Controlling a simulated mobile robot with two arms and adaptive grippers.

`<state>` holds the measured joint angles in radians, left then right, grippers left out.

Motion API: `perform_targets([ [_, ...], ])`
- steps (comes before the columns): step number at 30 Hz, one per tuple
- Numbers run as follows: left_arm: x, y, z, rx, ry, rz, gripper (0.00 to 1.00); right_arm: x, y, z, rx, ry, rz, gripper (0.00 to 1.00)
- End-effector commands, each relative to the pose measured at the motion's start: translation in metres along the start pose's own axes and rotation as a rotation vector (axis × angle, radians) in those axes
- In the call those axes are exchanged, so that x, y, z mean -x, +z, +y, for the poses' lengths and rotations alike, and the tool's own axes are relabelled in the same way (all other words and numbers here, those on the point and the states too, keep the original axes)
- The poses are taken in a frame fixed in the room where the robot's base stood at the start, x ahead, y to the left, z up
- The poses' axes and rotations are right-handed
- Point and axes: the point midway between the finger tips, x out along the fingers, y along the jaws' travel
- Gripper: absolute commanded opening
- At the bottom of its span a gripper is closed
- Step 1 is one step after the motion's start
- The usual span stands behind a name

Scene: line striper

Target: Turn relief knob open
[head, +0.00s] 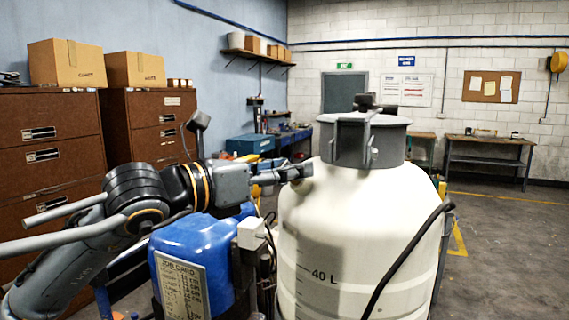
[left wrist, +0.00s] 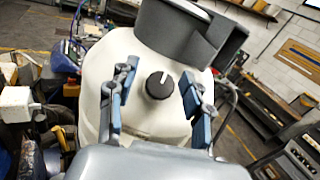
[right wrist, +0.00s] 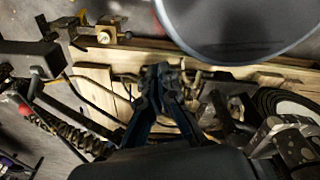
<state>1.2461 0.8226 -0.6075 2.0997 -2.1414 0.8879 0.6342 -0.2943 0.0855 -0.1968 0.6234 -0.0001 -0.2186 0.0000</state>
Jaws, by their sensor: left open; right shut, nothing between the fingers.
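The relief knob (left wrist: 160,85) is a round black knob with a white pointer line, on the shoulder of the white tank (head: 350,235) below its dark grey cap (head: 365,140). In the left wrist view the pointer is nearly upright, tilted slightly right. My left gripper (head: 300,171) is beside the tank's upper left side. In the left wrist view its open fingers (left wrist: 160,90) stand on either side of the knob, with gaps between. My right gripper (right wrist: 163,72) is shut and empty, seen only in the right wrist view.
A blue container (head: 195,262) with a job card stands left of the tank. A black hose (head: 405,248) runs down the tank's right side. In the right wrist view, wooden boards (right wrist: 110,62) and mechanical parts lie close around the right gripper. Open floor (head: 510,240) is at right.

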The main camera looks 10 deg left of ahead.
Motion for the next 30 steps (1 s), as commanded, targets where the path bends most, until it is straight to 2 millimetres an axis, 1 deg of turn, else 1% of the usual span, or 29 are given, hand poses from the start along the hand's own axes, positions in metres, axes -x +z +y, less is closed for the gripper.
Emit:
perform_targets([
  [4, 0.000, 0.000, 0.000, 0.000, 0.000, 0.000, 0.50, 0.000, 0.005, -0.001, 0.000, -0.001, -0.007, 0.00],
  [5, 0.000, 0.000, 0.000, 0.000, 0.000, 0.000, 0.46, 0.000, 0.006, -0.002, 0.000, -0.002, -0.008, 0.00],
  [6, 0.000, 0.000, 0.000, 0.000, 0.000, 0.000, 0.38, 0.000, 0.007, -0.002, 0.000, -0.002, -0.010, 0.00],
  [8, 0.000, 0.000, 0.000, 0.000, 0.000, 0.000, 0.26, 0.000, 0.008, -0.003, 0.000, -0.003, -0.012, 0.00],
  [9, 0.000, 0.000, 0.000, 0.000, 0.000, 0.000, 0.17, 0.000, 0.008, -0.004, 0.000, -0.004, -0.012, 0.00],
  [12, 0.000, 0.000, 0.000, 0.000, 0.000, 0.000, 0.00, 0.000, 0.008, -0.006, 0.000, -0.008, -0.012, 0.00],
  [18, 0.000, 0.000, 0.001, -0.007, -0.005, -0.001, 0.00, -0.001, 0.007, -0.012, 0.000, -0.014, -0.011, 0.00],
  [23, 0.000, -0.001, 0.001, -0.035, -0.032, -0.002, 0.00, -0.005, 0.007, -0.012, 0.000, -0.014, -0.011, 0.00],
  [30, 0.000, -0.001, 0.001, -0.145, -0.132, -0.009, 0.00, -0.015, 0.008, -0.010, 0.001, -0.012, -0.011, 0.00],
])
